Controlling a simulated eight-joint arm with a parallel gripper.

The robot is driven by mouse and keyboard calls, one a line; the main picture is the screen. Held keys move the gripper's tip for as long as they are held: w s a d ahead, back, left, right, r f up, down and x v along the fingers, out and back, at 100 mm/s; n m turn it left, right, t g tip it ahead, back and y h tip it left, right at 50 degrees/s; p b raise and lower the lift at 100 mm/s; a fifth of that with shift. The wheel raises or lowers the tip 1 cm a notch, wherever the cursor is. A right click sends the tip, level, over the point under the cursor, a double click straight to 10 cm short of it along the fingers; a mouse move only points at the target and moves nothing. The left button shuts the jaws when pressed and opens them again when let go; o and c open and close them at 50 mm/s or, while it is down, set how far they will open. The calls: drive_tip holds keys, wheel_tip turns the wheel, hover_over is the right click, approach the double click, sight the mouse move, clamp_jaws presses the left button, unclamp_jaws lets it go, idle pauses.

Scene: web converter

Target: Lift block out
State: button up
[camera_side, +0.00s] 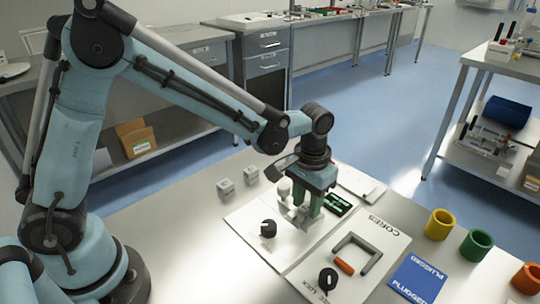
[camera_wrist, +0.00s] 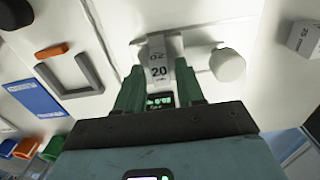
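A pale grey block marked 20 (camera_wrist: 159,72) stands in a light fixture on the white panel. In the wrist view it sits between the green fingertips of my gripper (camera_wrist: 160,66). The fingers stand apart, one on each side of the block. I cannot tell whether they touch it. In the side view my gripper (camera_side: 305,211) points down low over the panel, hiding most of the block and fixture. A white round knob or post (camera_wrist: 228,65) stands right beside the fixture; it also shows in the side view (camera_side: 284,187).
Two grey blocks (camera_side: 225,187) (camera_side: 250,174) lie left of the panel. A black knob (camera_side: 268,228), a CORES board with a grey bracket (camera_side: 358,252) and orange piece (camera_side: 343,266), a blue card (camera_side: 417,279) and coloured rings (camera_side: 476,245) lie nearby. A green-lit display (camera_side: 338,204) adjoins my gripper.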

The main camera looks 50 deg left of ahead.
clamp_jaws()
drive_tip(key=shift+r, duration=3)
drive_tip(key=shift+a, duration=0.1)
